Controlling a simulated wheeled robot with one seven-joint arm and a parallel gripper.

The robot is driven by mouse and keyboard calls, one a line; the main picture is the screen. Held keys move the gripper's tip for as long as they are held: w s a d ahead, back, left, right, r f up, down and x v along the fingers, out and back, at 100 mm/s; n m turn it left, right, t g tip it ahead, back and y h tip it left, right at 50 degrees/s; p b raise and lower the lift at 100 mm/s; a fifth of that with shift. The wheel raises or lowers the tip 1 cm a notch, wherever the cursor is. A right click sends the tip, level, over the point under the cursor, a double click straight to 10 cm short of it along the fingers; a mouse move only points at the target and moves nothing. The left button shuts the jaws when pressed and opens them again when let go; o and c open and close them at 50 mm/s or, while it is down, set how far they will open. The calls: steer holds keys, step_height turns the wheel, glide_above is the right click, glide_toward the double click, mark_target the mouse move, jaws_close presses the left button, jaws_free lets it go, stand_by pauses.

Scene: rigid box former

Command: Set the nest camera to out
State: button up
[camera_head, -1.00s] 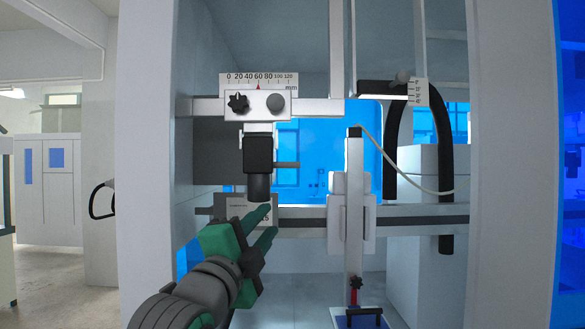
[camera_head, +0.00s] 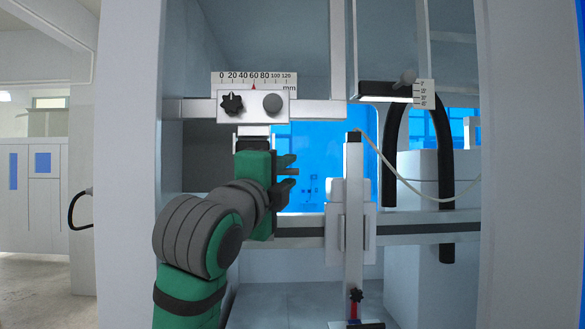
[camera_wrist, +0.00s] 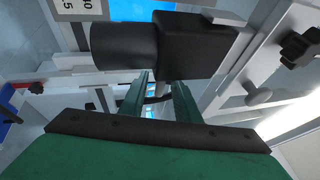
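The black camera (camera_wrist: 195,45), with its round lens barrel (camera_wrist: 122,46), hangs below the slide carriage (camera_head: 252,107). My arm hides most of it in the head view. A short grey pin (camera_wrist: 162,92) sticks out from its side. My gripper (camera_head: 289,172) is open at the pin, one finger on each side of it. The wrist view shows my gripper (camera_wrist: 161,82) with the pin between the fingers and a gap visible. I cannot tell whether either finger touches it. The red pointer (camera_head: 254,87) is near 60 on the millimetre scale (camera_head: 255,78).
A black star knob (camera_head: 232,104) and a grey round knob (camera_head: 272,103) are on the carriage. A vertical post (camera_head: 353,220) with a white block stands to the right. A horizontal rail (camera_head: 415,229) crosses behind. The machine's pale left upright (camera_head: 127,180) is close to my arm.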

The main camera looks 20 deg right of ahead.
steer(key=x, duration=0.3)
steer(key=shift+w+d+r, duration=0.15)
steer(key=shift+d, duration=0.25)
steer(key=shift+w+d+r, duration=0.1)
steer(key=shift+w+d, duration=0.1)
steer(key=shift+w, duration=0.2)
steer(key=shift+a, duration=0.1)
jaws_close()
